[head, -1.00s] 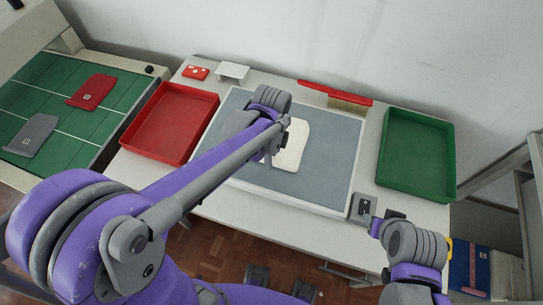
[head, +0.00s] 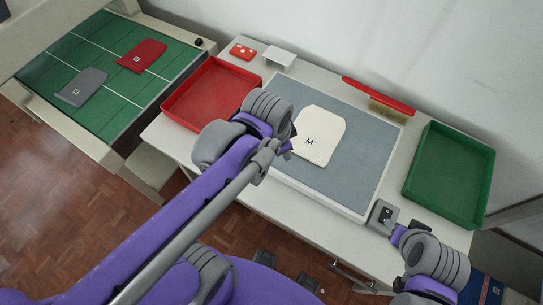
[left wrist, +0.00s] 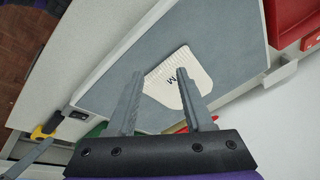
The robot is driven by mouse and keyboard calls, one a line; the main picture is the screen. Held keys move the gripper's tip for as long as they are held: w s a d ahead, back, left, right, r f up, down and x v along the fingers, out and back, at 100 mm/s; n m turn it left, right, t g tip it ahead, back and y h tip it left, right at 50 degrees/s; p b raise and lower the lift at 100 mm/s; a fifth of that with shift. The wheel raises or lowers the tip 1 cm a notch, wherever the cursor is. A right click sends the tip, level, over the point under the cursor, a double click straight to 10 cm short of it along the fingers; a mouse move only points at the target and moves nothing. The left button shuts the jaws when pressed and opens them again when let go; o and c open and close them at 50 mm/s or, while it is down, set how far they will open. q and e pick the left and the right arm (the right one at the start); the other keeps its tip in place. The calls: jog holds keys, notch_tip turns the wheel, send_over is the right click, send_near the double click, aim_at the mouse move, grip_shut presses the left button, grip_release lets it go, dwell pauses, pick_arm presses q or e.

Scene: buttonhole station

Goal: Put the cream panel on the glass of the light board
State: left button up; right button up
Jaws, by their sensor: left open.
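The cream panel (head: 320,137), marked with an M, lies flat on the grey glass (head: 357,163) of the light board, a little left of its middle. It also shows in the left wrist view (left wrist: 190,95), partly hidden behind a finger. My left gripper (head: 288,148) is beside the panel's left edge in the head view, its fingers mostly hidden by the wrist. In the left wrist view its two fingers (left wrist: 157,72) are apart, with nothing held between them. My right gripper (head: 397,233) is by the switch box at the lower right; its jaws are not clear.
A red tray (head: 180,118) stands left of the board and a green tray (head: 430,215) right of it. A red-handled brush (head: 378,95) lies behind the board. The switch box (head: 383,214) sits at its right front corner. Grey (head: 82,88) and red (head: 142,56) panels lie on the green table.

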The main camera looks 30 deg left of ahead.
pick_arm(q)
jog(key=s+f+n, duration=0.1)
jog(key=n, duration=0.1)
jog(key=s+a+f+n+t, duration=0.1)
jog(key=n, duration=0.2)
jog(key=s+f+n+t, duration=0.1)
jog(key=s+n, duration=0.1)
jog(key=shift+s+a+f+n, duration=0.1)
jog(key=shift+a+n, duration=0.2)
jog(key=shift+a, duration=0.05)
